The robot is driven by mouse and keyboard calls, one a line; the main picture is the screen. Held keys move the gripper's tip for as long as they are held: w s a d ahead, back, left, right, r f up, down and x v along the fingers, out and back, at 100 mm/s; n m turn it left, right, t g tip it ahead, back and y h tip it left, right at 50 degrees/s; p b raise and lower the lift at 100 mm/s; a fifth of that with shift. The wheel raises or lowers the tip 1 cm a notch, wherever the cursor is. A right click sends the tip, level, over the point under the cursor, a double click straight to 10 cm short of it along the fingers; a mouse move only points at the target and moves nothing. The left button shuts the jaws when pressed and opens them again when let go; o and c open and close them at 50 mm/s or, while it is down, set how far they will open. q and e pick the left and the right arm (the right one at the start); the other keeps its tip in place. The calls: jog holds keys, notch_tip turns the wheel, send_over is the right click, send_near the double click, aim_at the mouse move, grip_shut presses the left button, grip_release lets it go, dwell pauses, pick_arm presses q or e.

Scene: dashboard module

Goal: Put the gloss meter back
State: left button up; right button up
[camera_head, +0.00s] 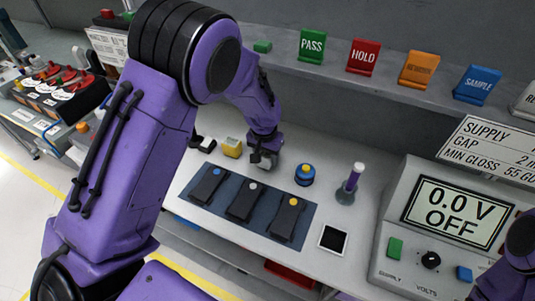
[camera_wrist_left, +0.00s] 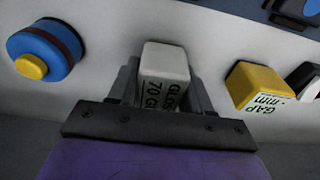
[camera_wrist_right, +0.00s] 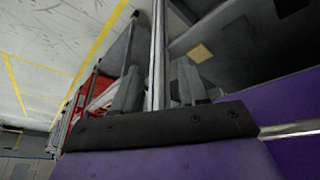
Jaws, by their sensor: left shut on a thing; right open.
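The gloss meter is a small white block (camera_wrist_left: 165,65) with dark print reading "GLOSS" and "70" in part, seen in the left wrist view between my left gripper's fingers. My left gripper (camera_head: 264,158) is shut on it, low at the back of the bench in the head view; there the block is mostly hidden by the gripper. My right gripper (camera_wrist_right: 155,90) is open and empty in its wrist view, near a metal edge. In the head view only part of my right arm shows at the right edge.
A yellow gap gauge (camera_head: 232,147) stands left of my left gripper, a blue and yellow round button (camera_head: 305,174) to its right. A dark blue mat (camera_head: 222,211) with several black devices lies in front.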

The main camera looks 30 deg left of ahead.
aim_at(265, 154)
pick_arm(q)
jog(key=shift+w+f, duration=0.3)
jog(key=shift+f, duration=0.35)
jog(key=shift+s, duration=0.15)
jog(key=o, duration=1.1)
jog(key=shift+o, duration=0.7)
jog(key=shift+f, duration=0.1)
jog(key=r, duration=0.4)
jog(key=s+r, duration=0.1)
jog(key=r, duration=0.3)
jog(key=r+b, duration=0.1)
jog(key=r, duration=0.3)
jog(key=shift+s+r, duration=0.15)
jog(key=shift+s, duration=0.05)
